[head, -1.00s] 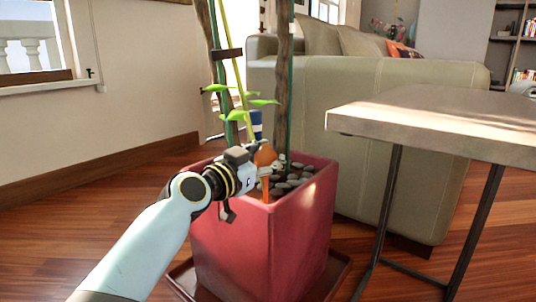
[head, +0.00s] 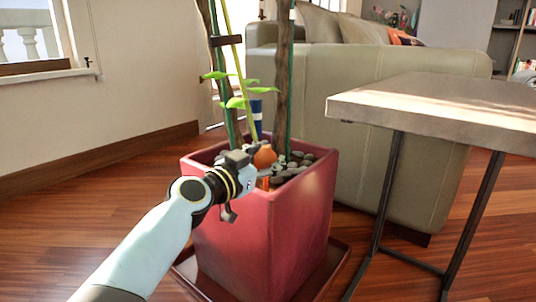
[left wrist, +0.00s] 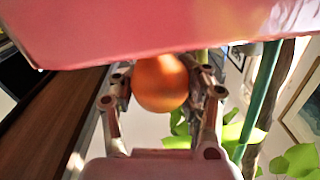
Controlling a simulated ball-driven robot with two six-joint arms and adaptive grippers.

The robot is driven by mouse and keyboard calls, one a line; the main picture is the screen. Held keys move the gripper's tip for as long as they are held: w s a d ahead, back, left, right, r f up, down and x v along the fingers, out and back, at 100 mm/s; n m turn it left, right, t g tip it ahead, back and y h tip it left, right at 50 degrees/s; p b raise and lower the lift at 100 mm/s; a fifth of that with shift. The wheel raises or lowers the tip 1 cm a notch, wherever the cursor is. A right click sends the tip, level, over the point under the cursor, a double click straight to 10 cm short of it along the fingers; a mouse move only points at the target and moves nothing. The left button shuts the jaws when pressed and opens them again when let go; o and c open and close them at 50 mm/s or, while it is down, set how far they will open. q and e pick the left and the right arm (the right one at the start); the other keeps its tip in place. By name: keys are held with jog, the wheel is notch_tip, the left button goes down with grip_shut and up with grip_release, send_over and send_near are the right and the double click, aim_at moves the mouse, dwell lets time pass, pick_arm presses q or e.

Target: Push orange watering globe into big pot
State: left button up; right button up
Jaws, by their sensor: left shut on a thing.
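The orange watering globe (head: 264,157) has a round bulb with a narrow stem below it. It is upright just inside the near rim of the big red pot (head: 262,235), and the stem's lower end is hidden behind the rim. My left gripper (head: 254,170) is shut on the globe at the near left corner of the pot. In the left wrist view the bulb (left wrist: 160,84) sits between the two fingers, with the pot wall (left wrist: 140,32) across the top.
Grey pebbles (head: 294,166) cover the soil around trunks and a green-leaved stem (head: 237,102). A side table (head: 440,108) stands right, a sofa (head: 350,95) behind. The floor at left is clear.

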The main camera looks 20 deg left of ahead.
pick_arm(q)
jog(key=shift+f, duration=1)
jog(key=o, duration=1.8)
jog(key=shift+o, duration=0.2)
jog(key=shift+s+a+r, duration=0.35)
jog(key=shift+s, duration=0.75)
jog(key=shift+s+a+r, duration=0.3)
jog(key=shift+s+a, duration=0.1)
jog(key=shift+s, duration=0.75)
jog(key=shift+s+a+r, duration=0.35)
jog(key=shift+s, duration=0.75)
jog(key=shift+s, duration=0.1)
